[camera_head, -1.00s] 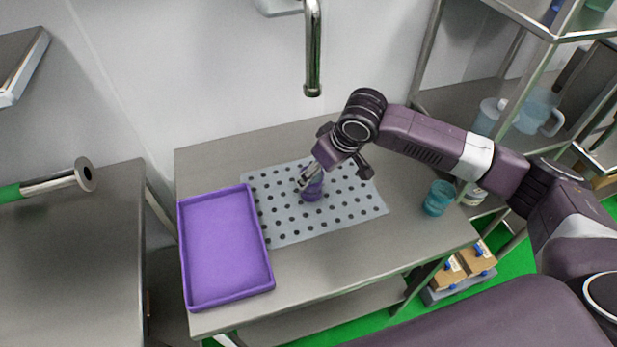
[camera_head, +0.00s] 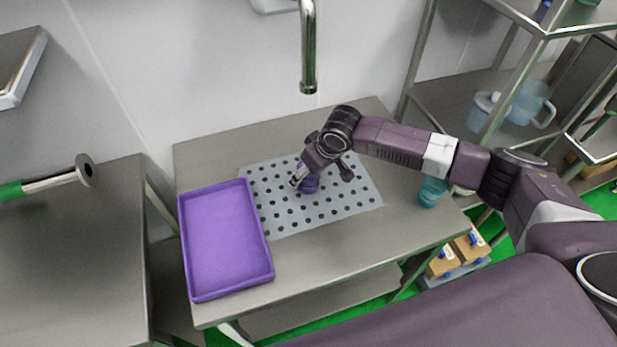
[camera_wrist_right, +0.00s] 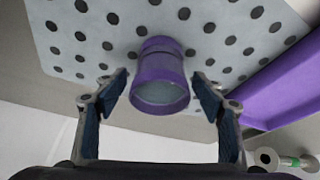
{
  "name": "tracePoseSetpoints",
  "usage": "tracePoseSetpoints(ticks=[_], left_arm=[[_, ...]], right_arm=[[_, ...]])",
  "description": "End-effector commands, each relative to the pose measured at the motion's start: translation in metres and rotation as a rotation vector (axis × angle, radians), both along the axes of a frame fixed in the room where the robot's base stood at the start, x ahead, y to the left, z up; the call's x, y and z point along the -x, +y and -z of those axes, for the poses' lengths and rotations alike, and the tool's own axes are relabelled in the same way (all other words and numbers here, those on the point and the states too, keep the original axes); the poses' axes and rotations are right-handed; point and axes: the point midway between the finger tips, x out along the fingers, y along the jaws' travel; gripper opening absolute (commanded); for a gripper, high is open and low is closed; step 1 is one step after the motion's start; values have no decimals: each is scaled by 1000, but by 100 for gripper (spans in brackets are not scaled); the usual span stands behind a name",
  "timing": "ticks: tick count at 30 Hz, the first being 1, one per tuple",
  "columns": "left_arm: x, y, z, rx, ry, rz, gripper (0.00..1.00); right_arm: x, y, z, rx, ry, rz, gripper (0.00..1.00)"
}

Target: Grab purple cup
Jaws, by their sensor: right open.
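The purple cup (camera_head: 309,184) stands on the perforated grey mat (camera_head: 345,199) on the metal table, partly hidden by my right gripper (camera_head: 299,178) in the head view. In the right wrist view the purple cup (camera_wrist_right: 160,75) shows its open rim towards the camera, with a clear-looking inside. My right gripper (camera_wrist_right: 160,108) is open, its two dark-padded fingers on either side of the cup's near end. Gaps show between the fingers and the cup. My left gripper is not in view.
A purple tray (camera_head: 225,240) lies left of the mat. A teal cup (camera_head: 432,191) stands near the table's right edge, close under my right arm. A metal tap (camera_head: 308,50) hangs above the back of the table. A shelf rack stands at right.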

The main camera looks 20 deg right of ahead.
Motion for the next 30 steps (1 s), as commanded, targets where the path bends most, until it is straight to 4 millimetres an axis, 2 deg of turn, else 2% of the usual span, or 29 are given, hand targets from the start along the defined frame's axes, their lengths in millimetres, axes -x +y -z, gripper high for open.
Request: tracePoseSetpoints(ticks=[2,18,25,30], left_arm=[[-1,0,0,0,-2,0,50],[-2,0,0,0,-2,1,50],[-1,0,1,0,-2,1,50],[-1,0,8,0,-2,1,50]], right_arm=[[0,0,0,0,0,0,63],[0,0,-1,-1,-1,1,6],[-1,0,-3,-1,-2,1,6],[-1,0,-13,-2,-2,1,6]])
